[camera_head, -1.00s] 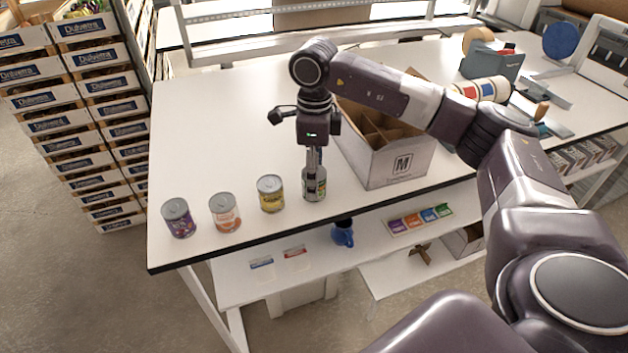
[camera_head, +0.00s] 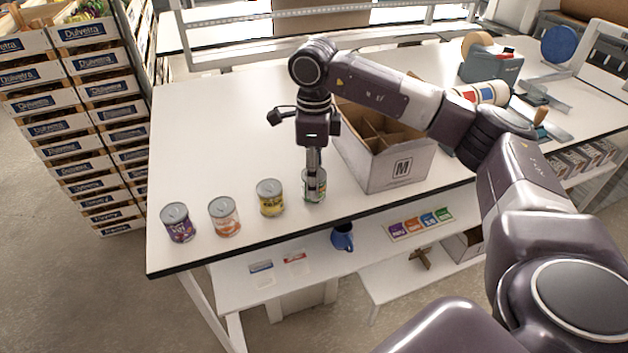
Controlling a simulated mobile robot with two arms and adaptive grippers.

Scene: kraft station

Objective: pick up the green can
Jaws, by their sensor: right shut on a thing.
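My right gripper (camera_head: 313,188) points straight down and is shut on the can. I cannot tell whether the can's base touches the table. My left gripper is not in view.
A divided cardboard box (camera_head: 398,165) stands close on the right. A blue mug (camera_head: 342,237) sits on the lower shelf. The table's back left is clear.

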